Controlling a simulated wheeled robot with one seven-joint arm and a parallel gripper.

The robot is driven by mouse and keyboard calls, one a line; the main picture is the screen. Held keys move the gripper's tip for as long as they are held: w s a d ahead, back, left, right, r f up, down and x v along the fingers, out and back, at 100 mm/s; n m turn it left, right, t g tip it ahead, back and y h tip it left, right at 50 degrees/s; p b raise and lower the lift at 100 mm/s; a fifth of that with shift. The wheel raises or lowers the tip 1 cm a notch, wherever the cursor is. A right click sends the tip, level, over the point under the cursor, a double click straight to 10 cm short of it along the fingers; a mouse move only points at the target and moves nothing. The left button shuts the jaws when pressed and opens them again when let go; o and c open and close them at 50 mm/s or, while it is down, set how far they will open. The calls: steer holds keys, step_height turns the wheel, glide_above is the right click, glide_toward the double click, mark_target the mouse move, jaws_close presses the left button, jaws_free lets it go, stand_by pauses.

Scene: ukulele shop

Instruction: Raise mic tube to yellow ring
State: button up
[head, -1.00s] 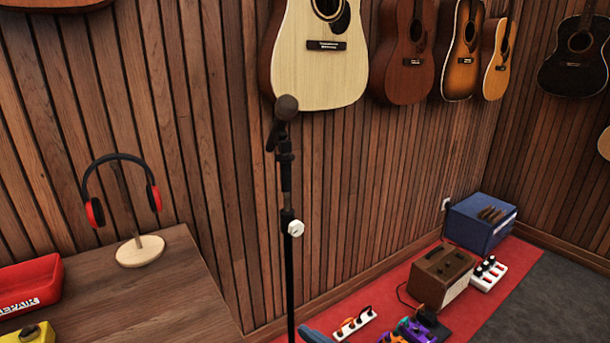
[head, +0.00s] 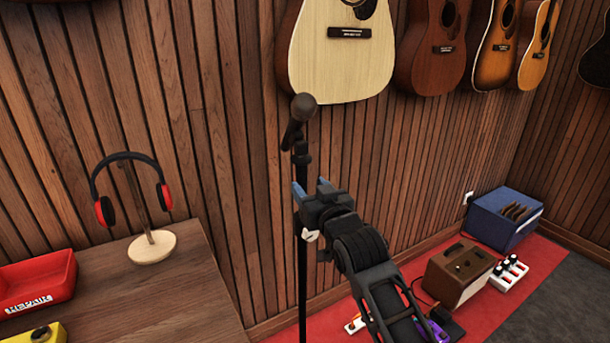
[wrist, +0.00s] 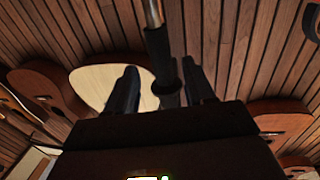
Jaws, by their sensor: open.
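The mic stand's thin dark tube (head: 302,272) stands upright, with a black microphone (head: 303,106) tilted at its top. A white knob (head: 309,236) sits on the stand just below my gripper. My gripper (head: 312,187) is at the upper tube, below the microphone, and hides part of it. In the wrist view the tube (wrist: 160,50), black with a silver part, runs into the space between my open fingers (wrist: 163,88). Gaps show at its sides, so it is not clamped. I cannot make out a yellow ring in either view.
Guitars (head: 340,60) hang on the slatted wall behind. An amplifier (head: 458,272) and pedals stand on the red mat at right.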

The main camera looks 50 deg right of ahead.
mark_target(303, 181)
steer(key=shift+p+x, duration=0.35)
steer(key=shift+x, duration=2.45)
steer(key=shift+c, duration=0.2)
steer(key=shift+a, duration=0.1)
jaws_close()
